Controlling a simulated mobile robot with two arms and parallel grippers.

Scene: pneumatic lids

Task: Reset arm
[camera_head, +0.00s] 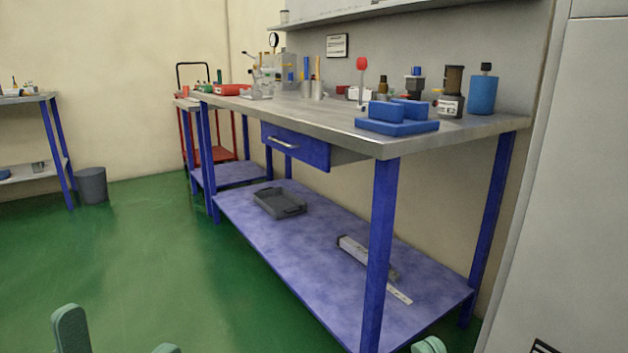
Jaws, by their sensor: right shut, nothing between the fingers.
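Only small pale green parts of my own arms show, along the bottom edge. The tip of my right gripper (428,345) just enters the view below the workbench and is shut, with nothing seen in it. At the lower left, two separate pale green parts of mine stick up over the green floor. The cut-off view does not show clearly how my left jaws stand. No part of mine is seen touching any object.
A workbench (345,128) with blue legs carries blue blocks (397,127), a blue cylinder (483,95) and several small items. Its lower shelf (300,240) holds a dark tray (279,203). A grey bin (92,185) stands left. Green floor (130,240) is open at left.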

